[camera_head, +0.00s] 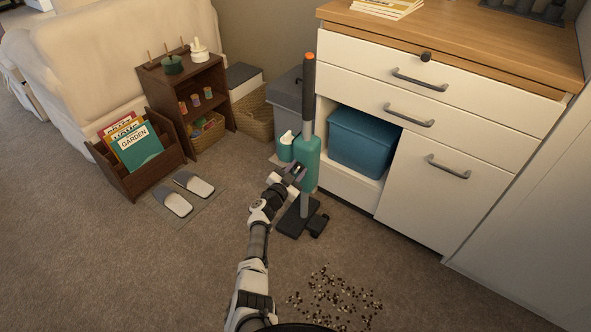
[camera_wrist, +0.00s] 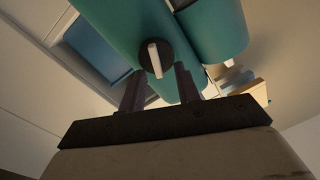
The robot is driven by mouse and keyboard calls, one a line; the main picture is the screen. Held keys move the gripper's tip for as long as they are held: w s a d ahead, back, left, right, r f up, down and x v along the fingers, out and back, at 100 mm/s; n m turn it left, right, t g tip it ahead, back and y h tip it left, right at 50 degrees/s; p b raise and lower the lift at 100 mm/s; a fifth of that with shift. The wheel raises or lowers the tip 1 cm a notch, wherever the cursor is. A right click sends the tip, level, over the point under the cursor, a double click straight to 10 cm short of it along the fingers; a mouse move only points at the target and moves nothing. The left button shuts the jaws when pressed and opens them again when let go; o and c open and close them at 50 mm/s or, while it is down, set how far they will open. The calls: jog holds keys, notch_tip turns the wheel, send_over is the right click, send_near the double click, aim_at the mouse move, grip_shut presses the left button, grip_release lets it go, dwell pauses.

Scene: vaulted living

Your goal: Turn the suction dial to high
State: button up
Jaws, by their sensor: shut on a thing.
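The teal upright vacuum (camera_head: 311,165) stands on its dark floor head in front of the white cabinet. It has a dark handle with an orange top. Its suction dial (camera_wrist: 167,46) is a round black knob with a pale bar, which runs nearly upright in the wrist view. My gripper (camera_head: 294,170) is at the side of the vacuum's body. In the wrist view my gripper (camera_wrist: 161,69) has its two dark fingers on either side of the dial, shut on it. I cannot make out any setting marks. In the head view the dial is mostly hidden by my gripper.
The white cabinet (camera_head: 445,197) with a blue bin (camera_head: 364,141) stands close behind and right of the vacuum. Slippers (camera_head: 193,184), a magazine rack (camera_head: 150,178) and a small shelf (camera_head: 207,83) are at left. Dark debris (camera_head: 335,298) lies on the open carpet in front.

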jog(key=m, duration=0.4)
jog(key=shift+s+d+f+b, duration=0.15)
jog(key=shift+d+f+b, duration=0.05)
jog(key=shift+f+b, duration=0.1)
jog(key=shift+d+f+m+b, duration=0.1)
jog(key=shift+m+b, duration=0.2)
jog(key=shift+m, duration=1.3)
jog(key=o, duration=0.9)
jog(key=shift+o, duration=0.2)
jog(key=shift+s, duration=0.1)
jog(key=shift+s+a+p, duration=0.3)
jog(key=shift+s+p, duration=0.1)
jog(key=shift+p, duration=0.2)
jog(key=p+v, duration=0.9)
jog(key=v, duration=0.3)
jog(key=shift+s+a, duration=0.15)
jog(key=shift+s, duration=0.2)
